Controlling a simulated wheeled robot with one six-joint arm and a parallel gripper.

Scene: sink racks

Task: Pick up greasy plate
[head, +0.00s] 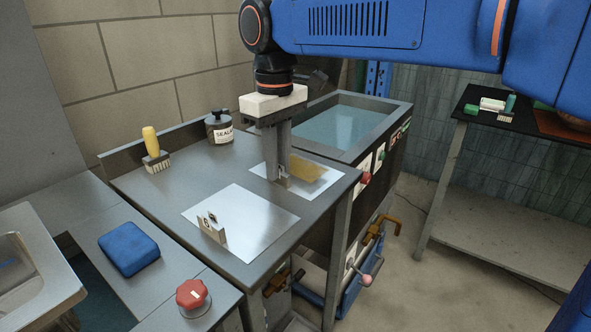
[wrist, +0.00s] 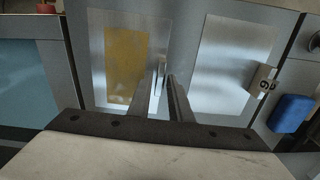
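The greasy plate (head: 312,170) is a flat, bright metal sheet with a yellow-brown grease patch. It lies on the grey bench near its back right edge, and shows at left of centre in the wrist view (wrist: 125,65). A small upright tab stands at its near side. My gripper (head: 282,181) points straight down over that tab, its fingertips low at the plate; in the wrist view the fingers (wrist: 166,78) flank the tab. I cannot tell whether they press on it. The plate lies flat on the bench.
A clean metal plate (head: 243,220) with a numbered upright tag (head: 212,228) lies nearer. A yellow-handled brush (head: 155,152) and a labelled pot (head: 219,128) stand behind. A water-filled sink (head: 345,125) is at the back right. A blue block (head: 128,247) and red knob (head: 193,294) are at front left.

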